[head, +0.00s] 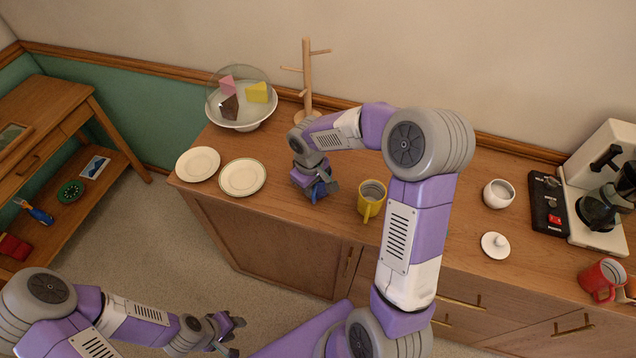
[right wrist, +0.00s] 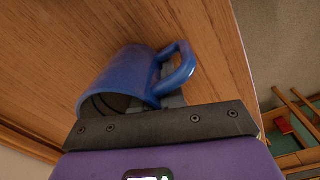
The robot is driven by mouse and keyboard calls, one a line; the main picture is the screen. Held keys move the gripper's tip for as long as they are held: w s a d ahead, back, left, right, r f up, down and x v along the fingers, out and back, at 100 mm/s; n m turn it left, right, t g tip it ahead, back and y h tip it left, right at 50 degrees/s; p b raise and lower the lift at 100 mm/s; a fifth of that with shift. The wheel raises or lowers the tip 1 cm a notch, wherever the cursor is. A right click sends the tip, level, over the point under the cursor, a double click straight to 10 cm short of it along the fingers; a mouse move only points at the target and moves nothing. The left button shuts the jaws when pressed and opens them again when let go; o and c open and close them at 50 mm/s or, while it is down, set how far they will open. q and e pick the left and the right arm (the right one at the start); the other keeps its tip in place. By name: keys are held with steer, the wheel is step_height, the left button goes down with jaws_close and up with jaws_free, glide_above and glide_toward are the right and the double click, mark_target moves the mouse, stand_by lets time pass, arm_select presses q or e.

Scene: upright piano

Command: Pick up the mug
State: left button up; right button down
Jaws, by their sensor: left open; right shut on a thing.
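A blue mug (right wrist: 125,78) fills the middle of the right wrist view, its handle on the right, against the wooden counter top. My right gripper (right wrist: 165,100) is shut on it near the handle, its fingers partly hidden by the mug. In the head view, my right gripper (head: 327,187) is low over the counter, with only a little of the blue mug showing. A yellow mug (head: 371,204) stands just right of it. A red mug (head: 602,281) is at the far right. My left gripper (head: 226,328) is open and empty at lower left, away from the counter.
Two plates (head: 198,163) and a bowl of cake slices under a clear dome (head: 241,122) are at the counter's left. A wooden mug tree (head: 307,80) stands behind. A sugar bowl (head: 498,194), lid (head: 495,246) and coffee maker (head: 600,205) are to the right.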

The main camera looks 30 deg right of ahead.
step_height(320, 180, up, 10)
steer(key=shift+r+p, duration=0.1)
steer(key=shift+p, duration=1.05)
